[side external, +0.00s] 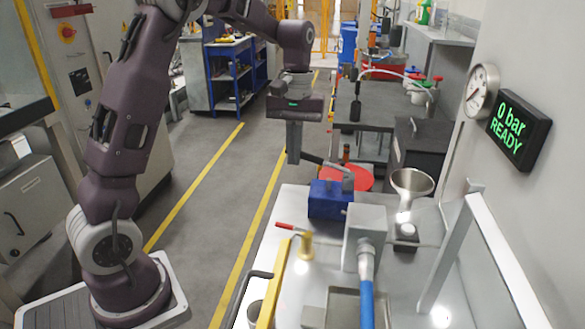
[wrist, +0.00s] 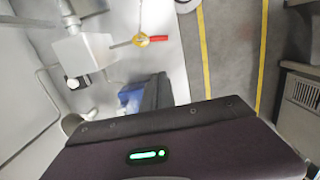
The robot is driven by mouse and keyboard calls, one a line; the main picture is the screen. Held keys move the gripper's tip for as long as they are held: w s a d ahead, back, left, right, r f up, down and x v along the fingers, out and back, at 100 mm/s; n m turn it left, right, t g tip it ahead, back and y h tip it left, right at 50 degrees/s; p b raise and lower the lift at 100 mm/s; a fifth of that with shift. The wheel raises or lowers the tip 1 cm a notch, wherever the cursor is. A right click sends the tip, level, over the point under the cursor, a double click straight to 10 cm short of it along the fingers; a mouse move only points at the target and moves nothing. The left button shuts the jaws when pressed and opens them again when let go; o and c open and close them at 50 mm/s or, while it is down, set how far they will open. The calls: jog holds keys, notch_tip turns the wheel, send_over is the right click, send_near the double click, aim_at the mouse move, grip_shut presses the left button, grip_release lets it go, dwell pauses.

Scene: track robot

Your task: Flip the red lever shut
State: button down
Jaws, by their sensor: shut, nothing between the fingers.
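The red lever (side external: 285,226) sticks out to the left from a brass valve (side external: 306,245) on the near part of the counter. In the wrist view the red lever (wrist: 158,38) points right from the brass valve (wrist: 141,40). My gripper (side external: 293,158) is shut and empty, pointing down above the far left edge of the counter. It is beyond the lever and higher, clear of it. In the wrist view my gripper (wrist: 158,92) shows below the lever, with a gap between them.
A blue vise (side external: 330,200) stands beyond the lever, close to my gripper. A grey box (side external: 364,240) with a blue hose (side external: 366,300) is right of the valve. A yellow bar (side external: 273,285) runs nearer. A wall display (side external: 518,130) reads "0 bar READY". The floor at left is open.

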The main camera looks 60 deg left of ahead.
jog(key=s+d+r+m+t+y, duration=0.1)
jog(key=s+d+t+y, duration=0.1)
jog(key=s, duration=0.2)
send_over(291, 227)
jog(key=w+a, duration=0.1)
jog(key=a, duration=0.3)
notch_tip(291, 227, down, 10)
jog(key=d+f, duration=0.1)
jog(key=s+f, duration=0.1)
jog(key=f, duration=0.1)
jog(key=shift+s+d+m+t, duration=0.2)
jog(key=shift+d+m+t, duration=0.1)
jog(key=shift+d, duration=0.1)
